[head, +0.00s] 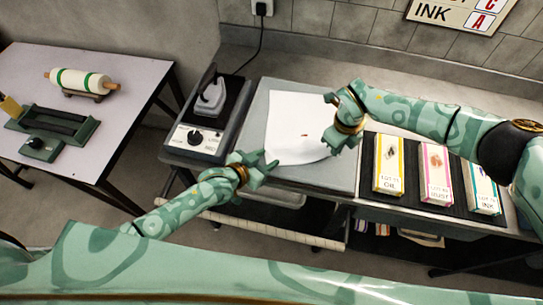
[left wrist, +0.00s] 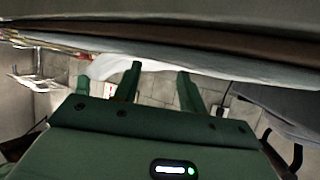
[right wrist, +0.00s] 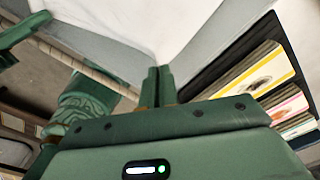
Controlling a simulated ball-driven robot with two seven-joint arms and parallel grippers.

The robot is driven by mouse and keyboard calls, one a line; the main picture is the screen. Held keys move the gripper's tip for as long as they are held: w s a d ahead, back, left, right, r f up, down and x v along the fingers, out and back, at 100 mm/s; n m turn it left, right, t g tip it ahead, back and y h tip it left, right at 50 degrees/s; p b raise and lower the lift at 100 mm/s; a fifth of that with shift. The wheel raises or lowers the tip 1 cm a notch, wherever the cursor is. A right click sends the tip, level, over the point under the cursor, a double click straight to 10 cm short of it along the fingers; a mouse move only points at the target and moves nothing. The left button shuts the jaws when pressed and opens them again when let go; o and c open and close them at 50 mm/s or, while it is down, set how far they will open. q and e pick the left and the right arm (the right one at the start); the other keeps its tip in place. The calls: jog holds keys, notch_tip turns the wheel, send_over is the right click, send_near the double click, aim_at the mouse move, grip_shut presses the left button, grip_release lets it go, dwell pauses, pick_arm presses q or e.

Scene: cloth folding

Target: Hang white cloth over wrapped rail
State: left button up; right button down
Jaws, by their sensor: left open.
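The white cloth (head: 292,115) lies on a grey board with a small brown mark near its middle. Its front edge curves near the board's front. My left gripper (head: 268,162) is open at the cloth's front left corner; in the left wrist view, part of the cloth (left wrist: 105,66) shows by its spread fingers. My right gripper (head: 332,146) is at the front right corner. In the right wrist view its fingers (right wrist: 159,75) are together where the cloth (right wrist: 140,22) narrows to a point. The pale wrapped rail (head: 270,231) runs below the table's front edge, partly behind my left arm.
The grey board (head: 345,172) bears the cloth. An iron (head: 211,97) stands on a unit with a dial at its left. Several labelled boxes (head: 436,172) stand on a dark mat at the right. A side table (head: 100,130) holds a roller (head: 80,82).

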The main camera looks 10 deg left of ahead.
pick_arm(q)
jog(key=shift+f, duration=0.1)
jog(key=shift+d+f, duration=0.1)
jog(key=shift+f, duration=0.1)
grip_shut()
jog(key=shift+w+r, duration=0.1)
jog(key=shift+r, duration=2.5)
